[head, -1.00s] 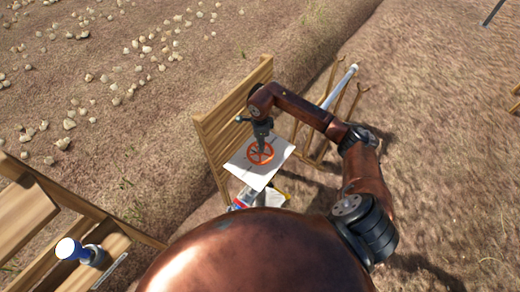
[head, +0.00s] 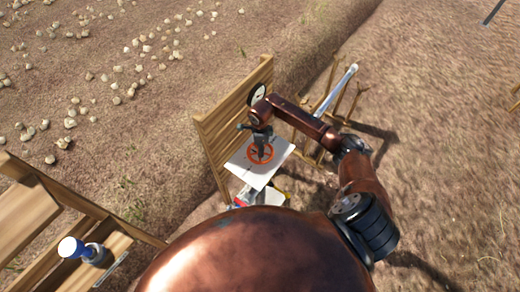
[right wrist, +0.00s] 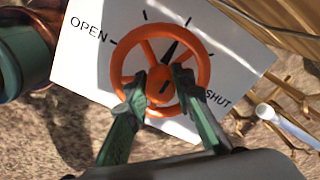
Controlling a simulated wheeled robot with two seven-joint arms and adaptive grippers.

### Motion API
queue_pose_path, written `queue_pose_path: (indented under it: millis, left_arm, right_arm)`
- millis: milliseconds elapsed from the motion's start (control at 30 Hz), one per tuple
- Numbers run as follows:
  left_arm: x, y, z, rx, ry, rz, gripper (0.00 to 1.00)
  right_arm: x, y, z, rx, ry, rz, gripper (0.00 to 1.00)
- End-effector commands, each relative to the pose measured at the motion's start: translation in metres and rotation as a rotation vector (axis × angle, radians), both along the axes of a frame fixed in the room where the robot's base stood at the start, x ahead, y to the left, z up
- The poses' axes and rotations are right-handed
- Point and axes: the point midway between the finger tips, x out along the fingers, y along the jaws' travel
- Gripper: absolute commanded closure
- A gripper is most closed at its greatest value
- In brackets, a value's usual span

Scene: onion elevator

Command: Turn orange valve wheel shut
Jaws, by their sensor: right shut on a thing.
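The orange valve wheel (head: 250,156) lies over a white plate (head: 246,172) beside the wooden slatted panel. In the right wrist view the wheel (right wrist: 203,60) shows its rim, spokes and hub. The plate there reads OPEN at upper left and SHUT at lower right, with black ticks between. A black pointer (right wrist: 171,49) by the hub points up and slightly right, between the two words. My right gripper (head: 262,150) reaches down onto the wheel. Its two green fingers (right wrist: 160,88) are inside the rim, either side of the hub, shut on the wheel. My left gripper is out of view.
A wooden frame with a metal tube (head: 336,88) stands to the right. Pale onions lie on the soil at upper left.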

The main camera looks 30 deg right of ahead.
Motion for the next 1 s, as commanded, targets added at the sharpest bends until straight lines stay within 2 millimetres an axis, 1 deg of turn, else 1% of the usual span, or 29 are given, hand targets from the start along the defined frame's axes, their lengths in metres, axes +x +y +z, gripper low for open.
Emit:
queue_pose_path:
  millis: [33, 133, 467, 667, 1000]
  left_arm:
    - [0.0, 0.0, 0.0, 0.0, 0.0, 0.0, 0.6]
    - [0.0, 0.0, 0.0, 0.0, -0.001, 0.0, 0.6]
    - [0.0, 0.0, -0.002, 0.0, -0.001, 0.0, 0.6]
    - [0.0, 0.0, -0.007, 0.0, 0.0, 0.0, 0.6]
    - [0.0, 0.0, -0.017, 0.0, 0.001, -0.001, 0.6]
  right_arm:
    - [0.0, 0.0, 0.0, 0.0, 0.0, 0.0, 0.94]
    - [0.0, 0.0, 0.0, 0.0, -0.001, 0.0, 1.0]
    - [0.001, -0.001, 0.0, -0.003, -0.001, -0.038, 1.0]
    - [0.001, -0.001, 0.0, -0.003, -0.001, -0.146, 1.0]
    - [0.001, -0.001, 0.0, -0.002, -0.001, -0.45, 1.0]
